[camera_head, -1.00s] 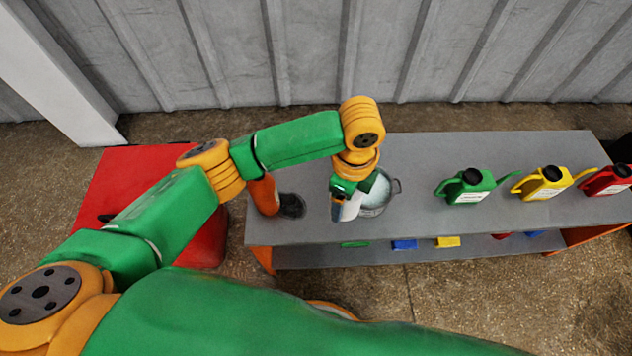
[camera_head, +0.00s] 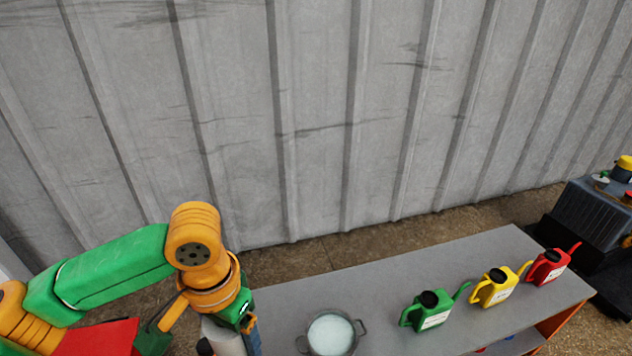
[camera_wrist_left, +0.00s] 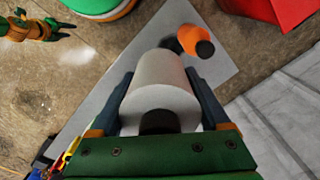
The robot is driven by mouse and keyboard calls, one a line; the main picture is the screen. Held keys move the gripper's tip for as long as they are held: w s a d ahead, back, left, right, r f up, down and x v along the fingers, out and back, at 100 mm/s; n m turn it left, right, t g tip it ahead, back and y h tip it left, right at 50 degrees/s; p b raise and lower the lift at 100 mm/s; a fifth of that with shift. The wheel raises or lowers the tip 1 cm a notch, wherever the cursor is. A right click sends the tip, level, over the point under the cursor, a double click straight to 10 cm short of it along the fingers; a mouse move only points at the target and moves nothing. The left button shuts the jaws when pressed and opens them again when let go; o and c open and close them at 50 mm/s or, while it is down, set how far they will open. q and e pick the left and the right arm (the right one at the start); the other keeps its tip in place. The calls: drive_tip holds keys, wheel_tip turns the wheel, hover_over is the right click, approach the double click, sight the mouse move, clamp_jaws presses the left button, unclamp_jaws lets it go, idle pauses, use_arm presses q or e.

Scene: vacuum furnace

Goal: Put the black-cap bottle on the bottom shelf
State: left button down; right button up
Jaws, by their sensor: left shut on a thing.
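My left gripper (camera_head: 236,332) is shut on a pale grey-white bottle (camera_head: 224,340), low in the head view and left of the pot. The bottle's dark cap (camera_head: 205,347) shows at its lower left. In the left wrist view the bottle (camera_wrist_left: 165,78) lies between the two fingers, with its black cap (camera_wrist_left: 160,122) towards the camera. The bottom shelf (camera_head: 520,343) shows only as a small strip at the lower right; the tabletop hides the rest. A green and orange arm end, apparently my right one, shows small in the wrist view; its jaws are unclear.
A metal pot (camera_head: 331,335) stands on the grey tabletop (camera_head: 400,280). Green (camera_head: 428,312), yellow (camera_head: 495,288) and red (camera_head: 548,266) cans stand to its right. A red box (camera_head: 100,340) is lower left. An orange object with a dark end (camera_wrist_left: 197,42) shows in the wrist view.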

use_arm(q)
drive_tip(key=s+a+r+n+p, duration=0.1)
drive_tip(key=r+n+p, duration=0.1)
drive_tip(key=r+p, duration=1.2)
drive_tip(key=s+a+r+n+p, duration=0.1)
drive_tip(key=a+r+n+p, duration=0.1)
drive_tip(key=r+p, duration=1.2)
drive_tip(key=shift+r+n+p, duration=0.3)
drive_tip(key=shift+r+n, duration=0.1)
drive_tip(key=shift+r, duration=0.2)
use_arm(e)
drive_tip(key=s+a+r, duration=0.1)
drive_tip(key=s+r, duration=0.1)
drive_tip(key=r, duration=1.1)
drive_tip(key=s+a+r+g, duration=0.1)
drive_tip(key=s+r, duration=0.2)
drive_tip(key=r, duration=1.1)
drive_tip(key=shift+s+a+r, duration=0.2)
drive_tip(key=shift+a, duration=0.05)
use_arm(q)
drive_tip(key=shift+s+a+f, duration=0.1)
